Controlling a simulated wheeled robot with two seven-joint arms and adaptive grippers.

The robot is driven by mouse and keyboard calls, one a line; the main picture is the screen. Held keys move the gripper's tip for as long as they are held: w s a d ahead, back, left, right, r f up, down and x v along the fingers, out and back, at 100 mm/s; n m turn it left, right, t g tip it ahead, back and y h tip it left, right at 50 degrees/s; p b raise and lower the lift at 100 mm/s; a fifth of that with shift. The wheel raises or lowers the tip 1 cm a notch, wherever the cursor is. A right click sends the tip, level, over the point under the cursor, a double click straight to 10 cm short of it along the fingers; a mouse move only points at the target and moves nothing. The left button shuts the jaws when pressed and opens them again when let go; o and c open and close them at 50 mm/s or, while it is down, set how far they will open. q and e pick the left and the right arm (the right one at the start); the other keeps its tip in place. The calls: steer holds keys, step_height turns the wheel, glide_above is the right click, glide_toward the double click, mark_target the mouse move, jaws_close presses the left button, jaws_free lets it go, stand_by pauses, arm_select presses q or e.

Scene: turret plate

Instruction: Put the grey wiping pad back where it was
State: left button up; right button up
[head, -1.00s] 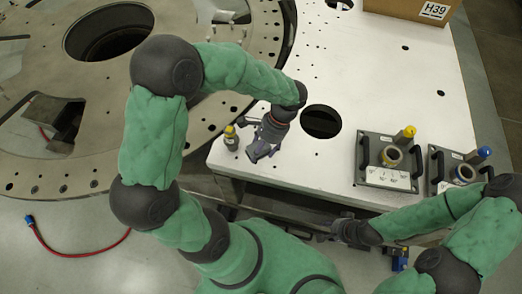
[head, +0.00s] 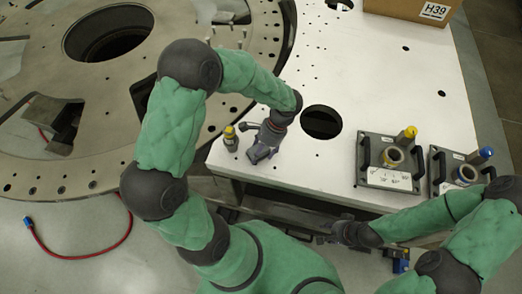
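I cannot make out the grey wiping pad as a separate thing. My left gripper (head: 260,155) is low over the near left corner of the white table (head: 350,95), just right of a small yellow-topped fitting (head: 230,138). Its dark grey fingers blend together, so I cannot tell whether they are open or hold anything. My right gripper (head: 327,235) is in front of the table's near edge, pointing left. Its fingers are small and dark, and their opening cannot be judged.
Two handled plates stand at the table's right, one with a yellow-capped part (head: 409,134), one with a blue-capped part (head: 484,154). A cardboard box (head: 410,8) is at the back. The table has a round hole (head: 321,122). A large round turret plate (head: 60,165) fills the left.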

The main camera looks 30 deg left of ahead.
arm_select(q)
steer(key=o, duration=1.1)
steer(key=shift+f, duration=0.15)
steer(key=shift+r, duration=0.3)
steer(key=p+v, duration=0.1)
steer(key=v, duration=1)
steer(key=shift+r, duration=0.4)
steer(key=shift+w, duration=0.15)
